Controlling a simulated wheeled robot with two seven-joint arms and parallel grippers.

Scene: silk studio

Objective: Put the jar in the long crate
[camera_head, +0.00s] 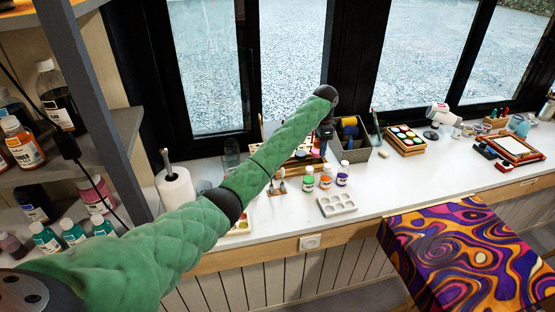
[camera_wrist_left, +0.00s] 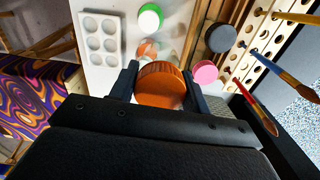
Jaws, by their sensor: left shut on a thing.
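My left gripper (camera_head: 324,136) is above the white worktop at the window, in front of a dark window post. In the left wrist view its two fingers (camera_wrist_left: 161,88) are shut on a jar with a ribbed orange lid (camera_wrist_left: 160,80). The held jar is hard to make out in the head view. Small paint jars with green (camera_head: 308,179), orange (camera_head: 325,178) and purple (camera_head: 343,174) contents stand on the worktop below the gripper. A grey crate (camera_head: 352,156) with rolls in it stands just right of the gripper; I cannot tell whether it is the long crate.
A white palette (camera_head: 337,205) lies near the worktop's front edge. A wooden box of paints (camera_head: 405,141) stands right of the grey crate. A paper towel roll (camera_head: 176,185) stands at the left. A patterned cloth (camera_head: 460,250) covers a surface at the lower right. The worktop right of the palette is clear.

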